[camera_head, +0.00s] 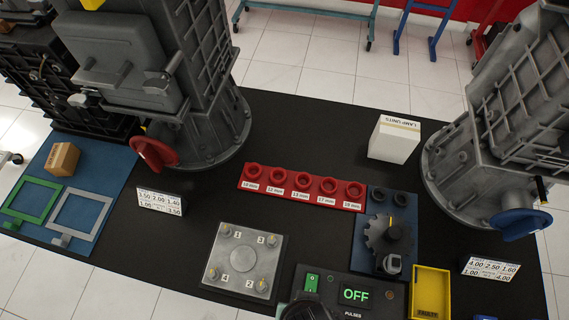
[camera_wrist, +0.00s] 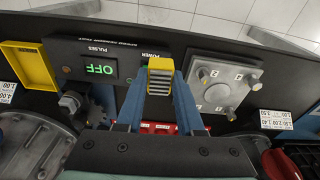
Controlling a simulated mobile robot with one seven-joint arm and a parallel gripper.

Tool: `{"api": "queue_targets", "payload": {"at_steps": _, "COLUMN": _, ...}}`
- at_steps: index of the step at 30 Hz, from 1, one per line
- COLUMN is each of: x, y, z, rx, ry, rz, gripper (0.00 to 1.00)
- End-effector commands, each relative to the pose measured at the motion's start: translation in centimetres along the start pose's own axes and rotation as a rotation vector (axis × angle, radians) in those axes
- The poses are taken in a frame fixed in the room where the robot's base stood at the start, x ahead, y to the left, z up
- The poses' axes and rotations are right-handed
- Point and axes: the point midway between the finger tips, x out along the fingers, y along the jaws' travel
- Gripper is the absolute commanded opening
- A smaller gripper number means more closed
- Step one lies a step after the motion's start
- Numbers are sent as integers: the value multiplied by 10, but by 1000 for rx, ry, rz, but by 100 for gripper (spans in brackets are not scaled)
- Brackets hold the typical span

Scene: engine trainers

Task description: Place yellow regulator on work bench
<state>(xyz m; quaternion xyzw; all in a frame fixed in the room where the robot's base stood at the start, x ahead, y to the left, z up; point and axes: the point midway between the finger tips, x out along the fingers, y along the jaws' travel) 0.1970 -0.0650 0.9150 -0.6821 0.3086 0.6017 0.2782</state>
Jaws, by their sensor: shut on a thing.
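The yellow regulator (camera_wrist: 161,65) is a small yellow block with a grey ridged face. In the wrist view it is between the blue fingers of my gripper (camera_wrist: 161,82), which is shut on it. It covers part of the control panel behind it; its height above the bench is hard to judge. I cannot make it out in the head view. The work bench (camera_head: 320,130) is a long black top crossing the head view. A bare strip of it also shows in the wrist view (camera_wrist: 120,30).
Large grey engines (camera_head: 195,120) and (camera_head: 500,160) stand left and right. Along the front are a bolt plate (camera_head: 243,262), an OFF panel (camera_head: 355,296) and a yellow tray (camera_head: 416,291). Red sockets (camera_head: 302,188) and a white box (camera_head: 395,140) stand behind. The bench between the left engine and white box is clear.

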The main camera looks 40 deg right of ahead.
Motion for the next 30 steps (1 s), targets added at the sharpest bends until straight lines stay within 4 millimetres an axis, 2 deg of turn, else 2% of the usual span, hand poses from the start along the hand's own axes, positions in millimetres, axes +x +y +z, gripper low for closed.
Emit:
{"api": "queue_targets", "payload": {"at_steps": 8, "x": 17, "y": -36, "z": -20, "rx": -154, "ry": -6, "rz": -29, "gripper": 0}}
{"api": "queue_targets", "payload": {"at_steps": 16, "x": 32, "y": -99, "z": -49, "rx": -413, "ry": -9, "rz": -66, "gripper": 0}}
{"api": "queue_targets", "payload": {"at_steps": 24, "x": 32, "y": -170, "z": -77, "rx": -702, "ry": -2, "rz": -93, "gripper": 0}}
{"api": "queue_targets", "payload": {"at_steps": 30, "x": 28, "y": -199, "z": -88, "rx": -827, "ry": 2, "rz": -99, "gripper": 0}}
